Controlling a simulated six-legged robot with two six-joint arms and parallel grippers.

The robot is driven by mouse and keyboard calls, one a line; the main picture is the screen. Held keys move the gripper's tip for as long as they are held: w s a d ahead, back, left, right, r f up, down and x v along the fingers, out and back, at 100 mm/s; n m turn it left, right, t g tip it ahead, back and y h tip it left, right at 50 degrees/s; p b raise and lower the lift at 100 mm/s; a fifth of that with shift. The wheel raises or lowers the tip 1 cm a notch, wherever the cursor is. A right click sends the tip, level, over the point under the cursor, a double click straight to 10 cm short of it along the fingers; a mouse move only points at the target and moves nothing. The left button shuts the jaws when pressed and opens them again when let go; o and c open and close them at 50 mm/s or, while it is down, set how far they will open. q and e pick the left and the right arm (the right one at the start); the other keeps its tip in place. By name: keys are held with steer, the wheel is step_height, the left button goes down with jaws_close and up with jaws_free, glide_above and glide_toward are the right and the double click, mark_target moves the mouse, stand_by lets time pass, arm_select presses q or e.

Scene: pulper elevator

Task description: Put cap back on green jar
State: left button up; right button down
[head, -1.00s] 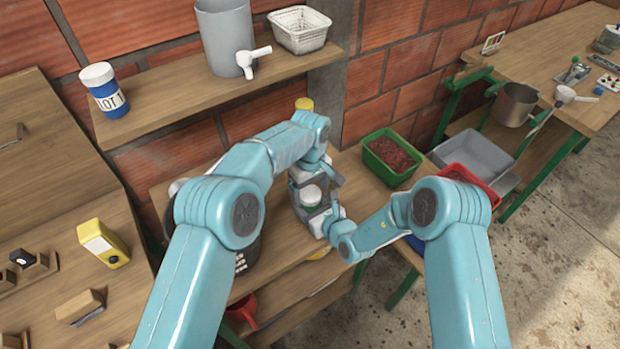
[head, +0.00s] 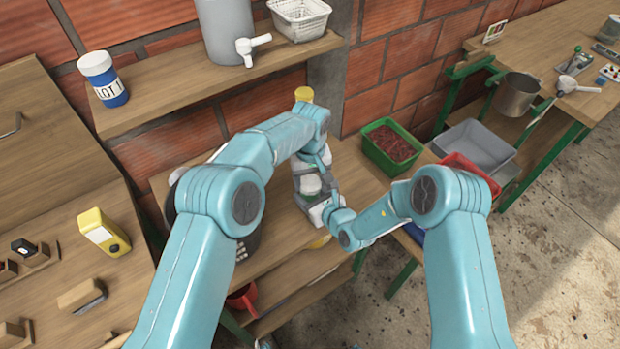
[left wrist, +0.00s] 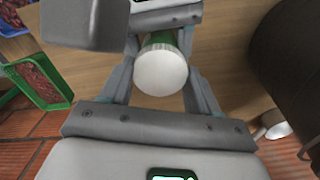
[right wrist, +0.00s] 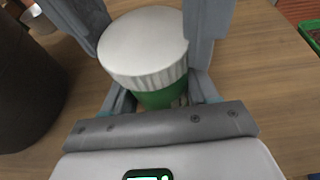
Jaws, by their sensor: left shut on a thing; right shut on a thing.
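The green jar (right wrist: 160,98) stands upright with its white ribbed cap (right wrist: 146,45) on top. The cap sits level over the jar's mouth; I cannot tell if it is screwed tight. My left gripper (left wrist: 160,75) is shut around the cap, with a finger on each side. My right gripper (right wrist: 163,100) is shut around the green body just below.
A dark round machine (right wrist: 15,85) stands close by on the bench. A green crate of red cherries (head: 391,147) is to the right, with a grey tub (head: 475,147) beyond. A shelf (head: 185,92) with a white-and-blue jar (head: 104,80) is behind.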

arm_select(q)
steer(key=m, duration=0.5)
steer(key=shift+m, duration=0.4)
steer(key=o, duration=1)
steer(key=shift+o, duration=0.8)
steer(key=shift+d, duration=0.1)
steer(key=shift+r, duration=2.3)
